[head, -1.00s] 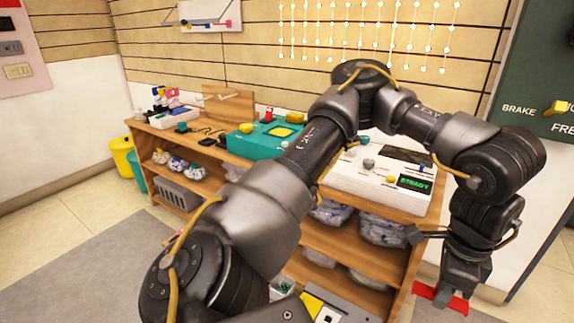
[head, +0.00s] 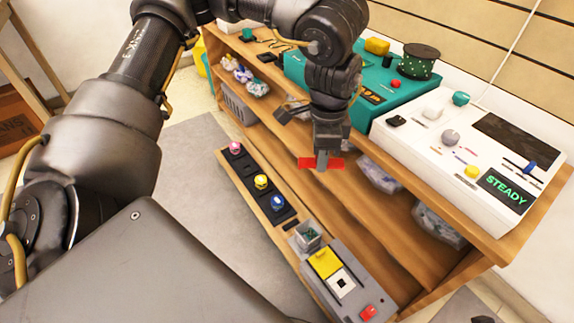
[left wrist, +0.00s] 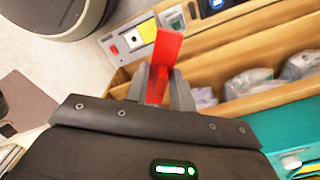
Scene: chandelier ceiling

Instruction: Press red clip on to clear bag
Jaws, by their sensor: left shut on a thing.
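My left gripper (head: 324,160) is shut on the red clip (head: 308,163), a flat red bar that sticks out on both sides of the fingertips. It is held above the shelf unit's front edge, apart from any bag. In the left wrist view the red clip (left wrist: 168,47) stands up between the fingers of the left gripper (left wrist: 160,85). Clear bags with pale contents lie on the shelves, one (head: 380,175) just right of the gripper and another (head: 438,222) farther right. The same kind of bags (left wrist: 248,82) show in the left wrist view. My right gripper is not in view.
The wooden shelf unit (head: 480,230) carries a white console (head: 500,140) reading STEADY and a teal machine (head: 365,110). A low front ledge holds a black strip with coloured knobs (head: 261,182) and a grey panel with a yellow square (head: 324,262). Grey mat floor is clear at left.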

